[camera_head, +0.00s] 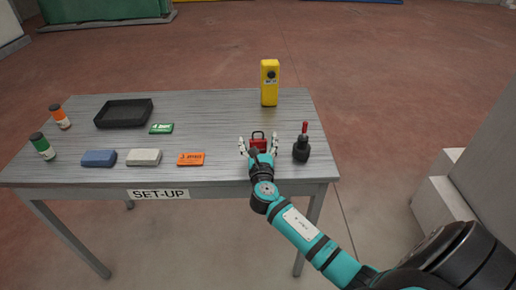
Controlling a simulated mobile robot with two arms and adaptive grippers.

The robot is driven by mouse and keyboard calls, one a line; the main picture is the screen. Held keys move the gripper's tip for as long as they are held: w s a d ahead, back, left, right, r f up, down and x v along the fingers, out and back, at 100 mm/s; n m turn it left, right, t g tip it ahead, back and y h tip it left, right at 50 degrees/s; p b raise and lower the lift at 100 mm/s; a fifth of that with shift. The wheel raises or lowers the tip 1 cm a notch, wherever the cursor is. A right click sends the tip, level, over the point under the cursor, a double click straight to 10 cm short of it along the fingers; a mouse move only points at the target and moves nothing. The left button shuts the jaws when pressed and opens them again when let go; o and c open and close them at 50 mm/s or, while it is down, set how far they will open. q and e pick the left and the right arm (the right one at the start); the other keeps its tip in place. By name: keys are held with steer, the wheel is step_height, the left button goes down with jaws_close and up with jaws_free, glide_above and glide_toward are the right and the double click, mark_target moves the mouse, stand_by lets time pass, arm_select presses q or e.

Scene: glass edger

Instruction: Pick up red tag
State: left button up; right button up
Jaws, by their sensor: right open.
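A small red tag (259,143) with a dark loop on top is on the grey table near its right front part. My right gripper (259,145) is open, with one finger on the left of the tag and the other on the right. Its fingers look apart from the tag. The tag's lower part is hidden behind the gripper. My left gripper is not in view.
A dark bottle with a red tip (302,148) stands close to the right finger. An orange block (191,159) lies to the left. A yellow device (270,83) stands behind. A black tray (124,113), a green card (161,128), blue and white blocks, and two small bottles occupy the left side.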

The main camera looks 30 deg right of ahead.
steer(key=shift+c, duration=0.3)
steer(key=c, duration=1.1)
steer(key=shift+c, duration=0.5)
steer(key=shift+r, duration=0.15)
